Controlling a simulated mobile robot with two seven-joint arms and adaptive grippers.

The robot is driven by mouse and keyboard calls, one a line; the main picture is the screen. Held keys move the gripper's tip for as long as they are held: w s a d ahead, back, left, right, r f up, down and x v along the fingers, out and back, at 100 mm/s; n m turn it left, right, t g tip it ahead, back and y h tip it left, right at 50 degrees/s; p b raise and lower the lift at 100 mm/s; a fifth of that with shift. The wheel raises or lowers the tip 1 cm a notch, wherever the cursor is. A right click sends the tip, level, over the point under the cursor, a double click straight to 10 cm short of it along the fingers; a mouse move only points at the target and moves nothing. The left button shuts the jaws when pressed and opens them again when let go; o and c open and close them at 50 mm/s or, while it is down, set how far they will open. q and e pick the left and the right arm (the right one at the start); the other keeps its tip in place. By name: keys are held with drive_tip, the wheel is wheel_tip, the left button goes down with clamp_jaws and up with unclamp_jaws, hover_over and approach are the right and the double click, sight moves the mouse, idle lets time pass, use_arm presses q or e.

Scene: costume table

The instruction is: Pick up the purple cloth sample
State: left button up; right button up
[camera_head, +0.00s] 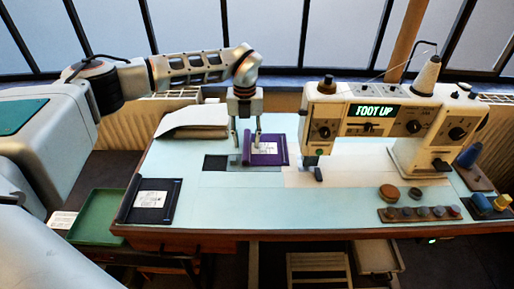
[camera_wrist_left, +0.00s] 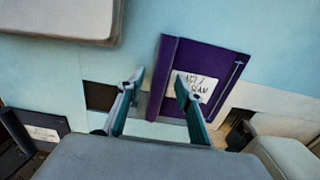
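The purple cloth sample (camera_head: 278,153) lies flat on the pale blue table (camera_head: 230,210), left of the sewing machine. It has a white label with dark writing. My left gripper (camera_head: 246,144) is above its left edge, pointing down, open and empty. In the left wrist view, the sample (camera_wrist_left: 215,62) lies beyond and between the fingers of the gripper (camera_wrist_left: 159,86). The right finger overlaps the sample in the picture, and the left finger is outside its left edge. I cannot tell whether a finger touches it. My right gripper is not in view.
A sewing machine (camera_head: 415,128) showing "FOOT UP" stands to the right. A dark sample (camera_head: 128,212) with a white label lies at the front left. Folded grey cloth (camera_head: 195,120) is at the back left. Spools (camera_head: 482,202) are at the right. The front middle is clear.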

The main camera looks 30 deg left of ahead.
use_arm(q)
clamp_jaws()
